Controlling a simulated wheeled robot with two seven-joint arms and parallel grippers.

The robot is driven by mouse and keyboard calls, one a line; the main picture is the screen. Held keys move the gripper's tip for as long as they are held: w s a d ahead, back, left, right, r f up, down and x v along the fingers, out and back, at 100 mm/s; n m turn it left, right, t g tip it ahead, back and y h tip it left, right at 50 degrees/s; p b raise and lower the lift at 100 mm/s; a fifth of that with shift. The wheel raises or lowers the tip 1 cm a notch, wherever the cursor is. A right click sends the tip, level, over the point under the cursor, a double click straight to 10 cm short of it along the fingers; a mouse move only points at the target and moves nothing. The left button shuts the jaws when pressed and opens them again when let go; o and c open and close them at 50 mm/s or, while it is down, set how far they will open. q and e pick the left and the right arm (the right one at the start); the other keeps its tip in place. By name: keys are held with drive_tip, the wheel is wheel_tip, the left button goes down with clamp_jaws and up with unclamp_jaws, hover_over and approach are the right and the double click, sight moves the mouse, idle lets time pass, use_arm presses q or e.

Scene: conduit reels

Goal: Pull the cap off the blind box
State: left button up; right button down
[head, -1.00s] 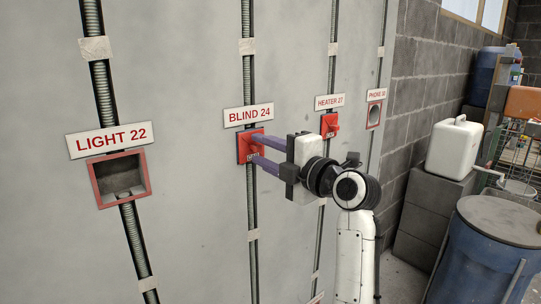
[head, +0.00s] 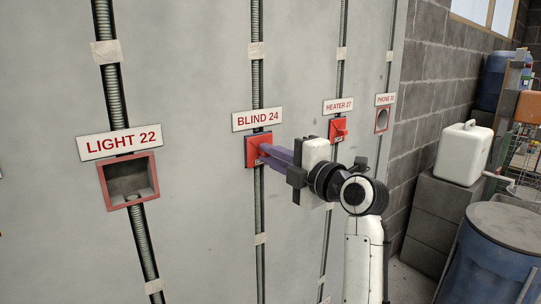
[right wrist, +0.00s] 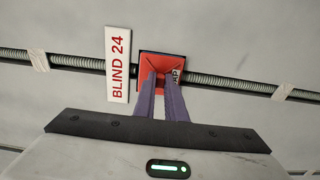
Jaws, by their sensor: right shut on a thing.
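The blind box, under the sign BLIND 24 (head: 257,118), carries a red cap (head: 252,152) that sits on the wall box. In the right wrist view the red cap (right wrist: 160,68) still covers the box, with a dark edge showing around it. My right gripper (head: 263,150) reaches in from the right, its purple fingers closed together on the middle of the cap. In the right wrist view the fingertips (right wrist: 164,76) meet at the cap's centre and hide the part they grip. My left gripper is not in view.
The light box (head: 130,182) at the left is open and empty. The heater box has a red cap (head: 338,129); the phone box (head: 382,119) is open. Corrugated conduits run vertically on the wall. A blue barrel (head: 487,255) and a white canister (head: 463,153) stand at the right.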

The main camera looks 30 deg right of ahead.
drive_tip(key=shift+s, duration=0.9)
idle(0.6)
drive_tip(key=shift+s+d, duration=0.15)
drive_tip(key=shift+s, duration=1.15)
drive_tip(key=shift+s+d, duration=0.1)
drive_tip(key=shift+s, duration=1.15)
